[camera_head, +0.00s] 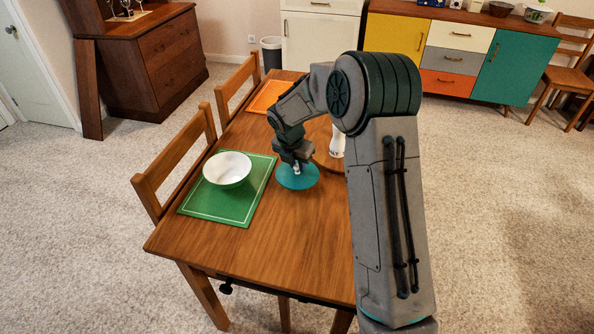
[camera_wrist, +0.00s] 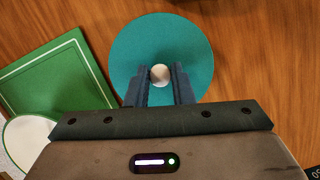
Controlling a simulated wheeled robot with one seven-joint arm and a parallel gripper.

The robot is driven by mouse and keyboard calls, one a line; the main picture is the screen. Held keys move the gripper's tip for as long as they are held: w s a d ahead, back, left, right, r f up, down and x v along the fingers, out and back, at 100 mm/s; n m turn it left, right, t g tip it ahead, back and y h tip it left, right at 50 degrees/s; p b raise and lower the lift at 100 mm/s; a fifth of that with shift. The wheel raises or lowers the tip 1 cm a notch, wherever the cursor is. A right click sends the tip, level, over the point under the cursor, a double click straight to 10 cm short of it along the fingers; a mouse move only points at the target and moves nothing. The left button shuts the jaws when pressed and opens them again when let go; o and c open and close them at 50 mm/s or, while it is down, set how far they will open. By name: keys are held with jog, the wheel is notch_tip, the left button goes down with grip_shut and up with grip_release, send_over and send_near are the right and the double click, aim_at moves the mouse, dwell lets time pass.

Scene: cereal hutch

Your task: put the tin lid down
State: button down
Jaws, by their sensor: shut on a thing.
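The teal round tin lid (camera_head: 297,178) is at the wooden table, just right of the green placemat. It also shows in the wrist view (camera_wrist: 195,50), with a pale round knob (camera_wrist: 160,75) at its middle. My gripper (camera_head: 296,168) is above the lid with its fingers on both sides of the knob, shut on it. The wrist view shows the two dark fingers (camera_wrist: 160,84) against the knob. I cannot tell whether the lid's underside touches the table.
A white bowl (camera_head: 227,168) stands on the green placemat (camera_head: 232,213) to the left. An orange placemat (camera_head: 266,97) lies farther back. A white bottle-like item (camera_head: 337,142) stands on a round wooden board (camera_head: 322,156) behind my arm. The table's front left (camera_head: 270,250) is clear.

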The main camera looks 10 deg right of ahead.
aim_at(296, 167)
jog(key=shift+f, duration=1.55)
jog(key=shift+f, duration=0.1)
jog(key=c, duration=1.3)
grip_release()
jog(key=shift+o, duration=0.2)
